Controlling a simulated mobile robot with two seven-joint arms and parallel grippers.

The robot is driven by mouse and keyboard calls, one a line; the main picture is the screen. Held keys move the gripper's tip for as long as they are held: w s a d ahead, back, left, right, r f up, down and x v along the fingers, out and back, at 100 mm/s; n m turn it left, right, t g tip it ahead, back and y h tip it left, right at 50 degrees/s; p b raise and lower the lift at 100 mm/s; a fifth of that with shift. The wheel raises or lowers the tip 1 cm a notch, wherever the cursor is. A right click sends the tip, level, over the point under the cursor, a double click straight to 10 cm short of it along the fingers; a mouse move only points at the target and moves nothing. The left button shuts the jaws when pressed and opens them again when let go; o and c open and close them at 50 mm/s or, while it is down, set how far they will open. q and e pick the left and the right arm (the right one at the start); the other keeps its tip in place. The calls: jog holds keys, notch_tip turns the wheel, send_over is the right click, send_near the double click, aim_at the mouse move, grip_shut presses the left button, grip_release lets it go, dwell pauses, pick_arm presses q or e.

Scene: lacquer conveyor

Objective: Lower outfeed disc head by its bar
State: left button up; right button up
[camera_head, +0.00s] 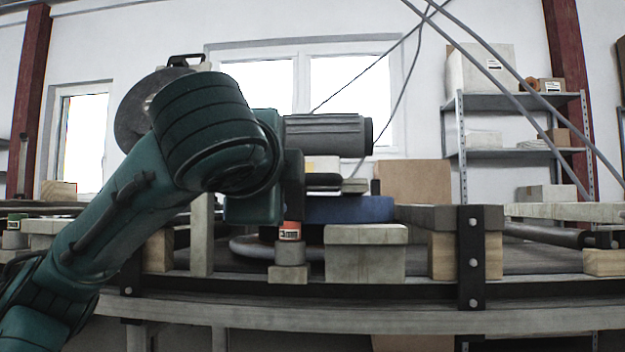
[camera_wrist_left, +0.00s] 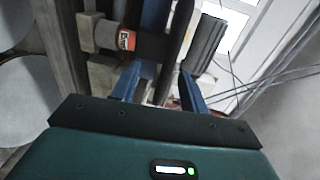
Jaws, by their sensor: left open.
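The outfeed disc head appears to be the unit with a grey ribbed motor (camera_head: 325,133) and a blue part (camera_head: 350,208) below it. The ribbed motor also shows in the left wrist view (camera_wrist_left: 206,43). My teal left arm hides its left side. My right gripper is out of view.
A post with a red label (camera_head: 289,231) stands just below my gripper. Concrete-like blocks (camera_head: 365,236) and a dark bracket (camera_head: 471,258) line the conveyor's front rail (camera_head: 360,318). A large grey disc (camera_head: 133,122) is behind my arm. Shelves (camera_head: 520,148) stand at the back right.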

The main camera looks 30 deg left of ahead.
pick_arm(q)
jog(key=shift+f+v, duration=0.15)
jog(key=shift+v, duration=1.05)
jog(key=shift+f+v, duration=0.1)
jog(key=shift+v, duration=1.1)
